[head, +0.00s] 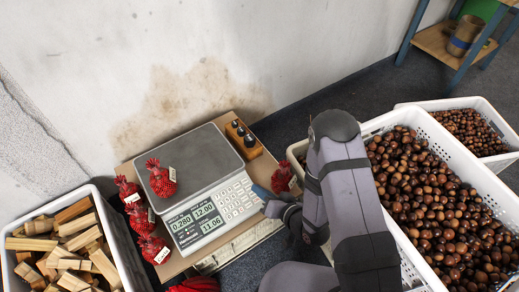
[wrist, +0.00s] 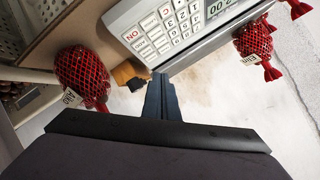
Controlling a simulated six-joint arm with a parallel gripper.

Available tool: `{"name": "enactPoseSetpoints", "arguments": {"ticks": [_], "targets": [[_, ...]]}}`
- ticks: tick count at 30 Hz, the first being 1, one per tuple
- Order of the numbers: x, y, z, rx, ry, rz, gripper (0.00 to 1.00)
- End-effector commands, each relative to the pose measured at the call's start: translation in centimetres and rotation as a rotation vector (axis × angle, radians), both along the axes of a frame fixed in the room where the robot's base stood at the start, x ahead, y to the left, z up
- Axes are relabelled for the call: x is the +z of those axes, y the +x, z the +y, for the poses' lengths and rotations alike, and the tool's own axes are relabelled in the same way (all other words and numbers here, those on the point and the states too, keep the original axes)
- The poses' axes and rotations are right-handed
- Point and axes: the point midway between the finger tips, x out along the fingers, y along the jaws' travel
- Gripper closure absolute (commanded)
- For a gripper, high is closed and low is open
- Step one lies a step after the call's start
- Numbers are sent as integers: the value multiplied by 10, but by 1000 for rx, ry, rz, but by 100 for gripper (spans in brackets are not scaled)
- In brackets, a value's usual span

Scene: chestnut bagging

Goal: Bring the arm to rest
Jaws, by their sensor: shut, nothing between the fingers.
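My gripper (head: 262,192) is shut and empty, in front of the scale's right front corner; its blue fingers (wrist: 161,90) are together in the wrist view. My arm reaches in from the lower right of the head view. The scale (head: 205,145) has a grey pan and a lit display. One red net bag of chestnuts (head: 161,182) with a white tag stands on the pan. Another tagged red net bag (head: 282,179) is right of the scale, partly hidden by my arm; a red net bag also shows at left in the wrist view (wrist: 82,78), apart from the fingers.
Several tagged red bags (head: 141,222) stand left of the scale. A wood crate (head: 110,226) is at lower left. White crates of chestnuts (head: 497,187) fill the right. Red netting (head: 195,285) lies at the front.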

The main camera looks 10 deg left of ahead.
Motion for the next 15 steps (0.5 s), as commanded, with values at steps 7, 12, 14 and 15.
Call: {"name": "enactPoseSetpoints", "arguments": {"ticks": [7, 12, 14, 15], "targets": [[2, 10, -8, -9, -56, -2, 100], [9, 32, -33, -32, -210, 12, 100], [13, 39, -48, -47, -281, 25, 100], [17, 44, -59, -57, -328, 38, 100]]}}
